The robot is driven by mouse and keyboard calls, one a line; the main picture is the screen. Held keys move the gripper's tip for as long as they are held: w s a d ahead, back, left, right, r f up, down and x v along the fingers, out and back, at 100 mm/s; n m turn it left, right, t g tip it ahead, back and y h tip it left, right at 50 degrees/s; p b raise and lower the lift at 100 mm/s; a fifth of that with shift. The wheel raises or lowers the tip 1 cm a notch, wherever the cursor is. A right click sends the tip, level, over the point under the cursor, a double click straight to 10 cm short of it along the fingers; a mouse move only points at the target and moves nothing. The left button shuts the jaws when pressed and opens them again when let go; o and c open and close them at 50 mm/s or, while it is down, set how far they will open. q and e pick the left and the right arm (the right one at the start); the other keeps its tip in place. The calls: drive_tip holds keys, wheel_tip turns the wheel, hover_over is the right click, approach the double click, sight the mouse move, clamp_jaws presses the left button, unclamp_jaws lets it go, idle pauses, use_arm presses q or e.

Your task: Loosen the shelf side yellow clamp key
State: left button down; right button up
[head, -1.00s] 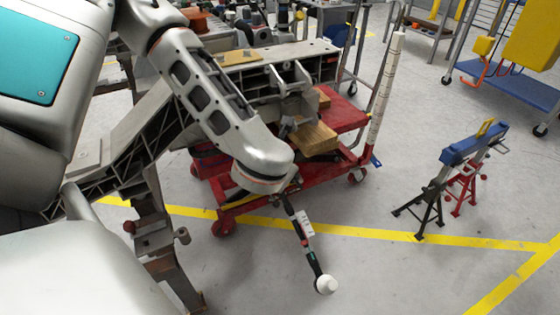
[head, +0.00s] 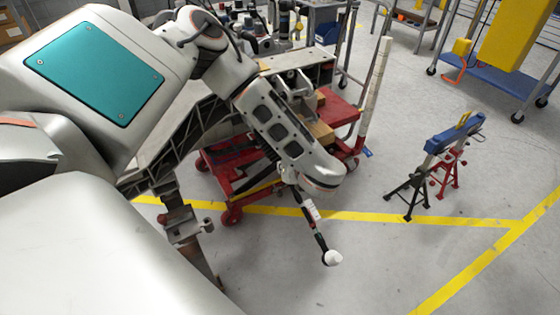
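I cannot pick out the yellow clamp key for certain in the head view. A large grey chassis frame (head: 203,112) lies behind my arm, and much of it is hidden. One of my arms reaches over it from the upper left, and its rounded end link stands in front of the red cart. No gripper fingers show. A thin black and red rod (head: 313,214) with a white label and a white knob hangs below that link. Whether it is held cannot be seen.
A red wheeled cart (head: 231,187) with wooden blocks (head: 322,134) stands under the chassis. A blue bar (head: 453,137) with a yellow piece on top rests on black and red stands at right. A blue shelf cart (head: 500,82) stands at the back right. Grey floor between is clear.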

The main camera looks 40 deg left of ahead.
use_arm(q)
drive_tip(key=shift+w+r+n+g+y+p, duration=0.1)
drive_tip(key=shift+r+n+g+y+p, duration=0.1)
drive_tip(key=shift+n+p, duration=0.4)
drive_tip(key=shift+r+n+g+y+p, duration=0.1)
drive_tip(key=shift+n+g+p, duration=0.1)
drive_tip(key=shift+n+p, duration=0.4)
drive_tip(key=shift+f+p, duration=0.15)
drive_tip(key=shift+p, duration=0.25)
drive_tip(key=shift+f+n, duration=0.15)
drive_tip(key=shift+n, duration=0.25)
drive_tip(key=c, duration=1.8)
unclamp_jaws()
drive_tip(key=shift+c, duration=0.2)
drive_tip(key=v, duration=1.2)
drive_tip(key=shift+w+d, duration=0.1)
